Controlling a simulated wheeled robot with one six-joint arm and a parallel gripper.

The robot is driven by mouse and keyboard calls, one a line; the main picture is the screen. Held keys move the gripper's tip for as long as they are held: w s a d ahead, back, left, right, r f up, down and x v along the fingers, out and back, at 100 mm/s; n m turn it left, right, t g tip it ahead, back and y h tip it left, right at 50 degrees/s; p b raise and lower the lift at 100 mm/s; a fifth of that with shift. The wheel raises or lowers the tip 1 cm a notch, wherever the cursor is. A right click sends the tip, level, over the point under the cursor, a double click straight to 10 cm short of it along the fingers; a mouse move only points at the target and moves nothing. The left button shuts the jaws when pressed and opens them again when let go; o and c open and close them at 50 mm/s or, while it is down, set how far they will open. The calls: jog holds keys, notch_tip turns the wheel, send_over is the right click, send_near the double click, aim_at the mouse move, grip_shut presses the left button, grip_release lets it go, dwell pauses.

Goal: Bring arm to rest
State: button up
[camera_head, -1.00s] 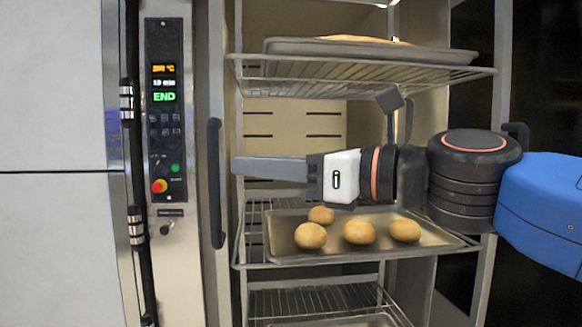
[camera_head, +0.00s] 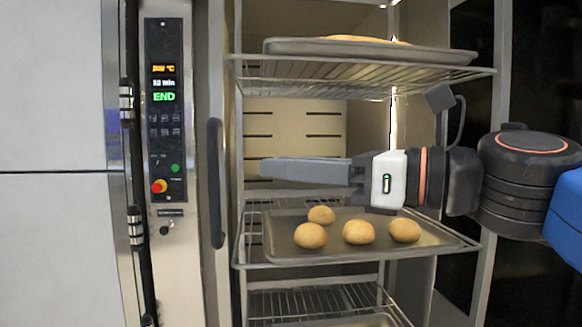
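My gripper (camera_head: 308,171) extends in from the right, its grey fingers pointing left in front of the rack. It is seen from the side, so the fingers overlap and I cannot tell whether they are apart. Nothing shows held at the fingertips. It is above the middle tray (camera_head: 287,256), which carries several round golden bread rolls (camera_head: 358,231). The gripper is clear of the rolls in the picture.
A wire rack shelf (camera_head: 350,78) above bears another tray (camera_head: 370,50) with bread. A lower shelf (camera_head: 315,300) holds a tray edge. A vertical handle (camera_head: 215,183) and a control panel (camera_head: 165,110) reading END stand at left.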

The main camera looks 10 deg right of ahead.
jog(key=shift+f, duration=0.1)
jog(key=w+d+f+n+g+h, duration=0.15)
jog(key=f+n, duration=0.25)
jog(key=f, duration=0.4)
jog(key=d+f+n+h, duration=0.3)
jog(key=f+n, duration=0.1)
jog(key=f, duration=0.3)
jog(key=w+d+f+n+g+h, duration=0.1)
jog(key=d+f+n+h, duration=0.15)
jog(key=f, duration=0.55)
jog(key=s+d+f+n+g+h, duration=0.1)
jog(key=s+d+f+n+h, duration=0.1)
jog(key=d+f+n, duration=0.5)
jog(key=s+d+f+n+g+h, duration=0.2)
jog(key=d+f+n+h, duration=0.3)
jog(key=f, duration=0.8)
jog(key=s+d+n, duration=0.1)
jog(key=d+n, duration=0.1)
jog(key=d, duration=0.1)
jog(key=shift+f+n+h, duration=0.3)
jog(key=shift+n, duration=0.05)
jog(key=shift+s+d, duration=0.1)
